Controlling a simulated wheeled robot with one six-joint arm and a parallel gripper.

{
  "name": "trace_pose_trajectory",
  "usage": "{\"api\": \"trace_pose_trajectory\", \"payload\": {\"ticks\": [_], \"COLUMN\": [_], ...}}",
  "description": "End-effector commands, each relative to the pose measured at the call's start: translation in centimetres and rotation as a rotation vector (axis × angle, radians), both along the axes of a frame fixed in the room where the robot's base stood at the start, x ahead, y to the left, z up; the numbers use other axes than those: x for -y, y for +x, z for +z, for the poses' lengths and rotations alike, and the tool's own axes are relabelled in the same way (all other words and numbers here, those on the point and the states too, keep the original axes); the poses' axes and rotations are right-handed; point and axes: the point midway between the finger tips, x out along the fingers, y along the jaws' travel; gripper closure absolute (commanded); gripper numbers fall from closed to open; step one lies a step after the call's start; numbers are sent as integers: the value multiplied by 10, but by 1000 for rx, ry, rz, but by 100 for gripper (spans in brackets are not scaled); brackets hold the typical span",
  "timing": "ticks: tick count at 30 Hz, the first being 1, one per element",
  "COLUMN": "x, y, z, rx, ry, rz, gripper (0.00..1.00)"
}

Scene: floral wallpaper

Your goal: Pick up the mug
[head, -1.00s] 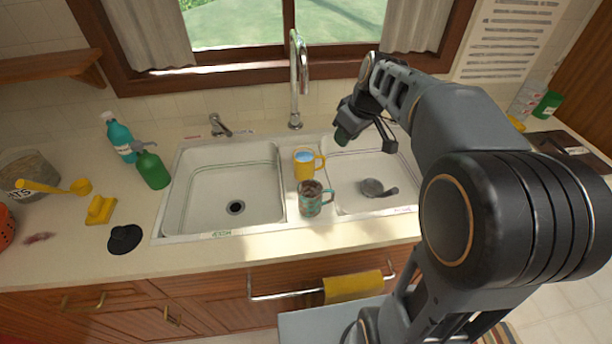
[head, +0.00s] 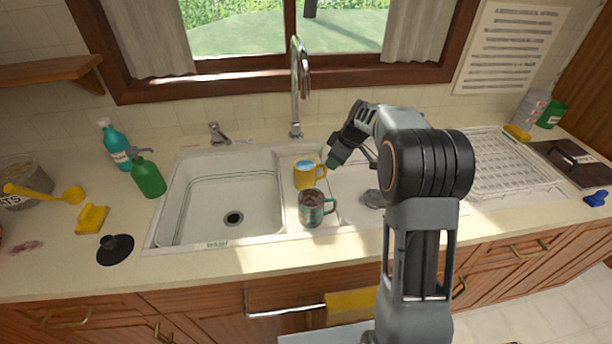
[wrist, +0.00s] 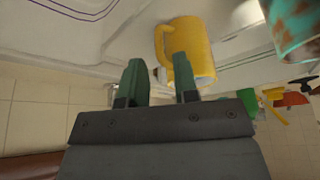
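A yellow mug (head: 306,178) stands on the divider between the two sink basins, its handle to the right. A teal and brown mug (head: 311,212) stands just in front of it, handle also to the right. My gripper (head: 334,163) is just right of the yellow mug, near its handle. In the wrist view the green fingers (wrist: 160,82) are apart with nothing held between them. The yellow mug (wrist: 197,50) shows beyond them, its handle beyond the finger gap and the right finger overlapping its body. Contact cannot be told. The teal mug (wrist: 294,28) is at the upper right.
A tall faucet (head: 296,90) rises behind the divider. The left basin (head: 215,195) is empty; my arm partly hides the right basin (head: 352,205). A white dish rack (head: 510,165) is on the right. Green (head: 147,177) and teal (head: 115,145) bottles stand left of the sink.

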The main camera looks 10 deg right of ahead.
Motion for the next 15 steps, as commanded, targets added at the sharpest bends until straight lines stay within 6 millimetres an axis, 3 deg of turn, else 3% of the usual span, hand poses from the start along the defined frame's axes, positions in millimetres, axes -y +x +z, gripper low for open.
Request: {"api": "trace_pose_trajectory", "payload": {"ticks": [5,15], "x": [-3,-16], "y": [2,10], "z": [-8,-46], "rx": [-1,-2], "ry": [0,-1], "rz": [0,-1], "gripper": [72,72]}}
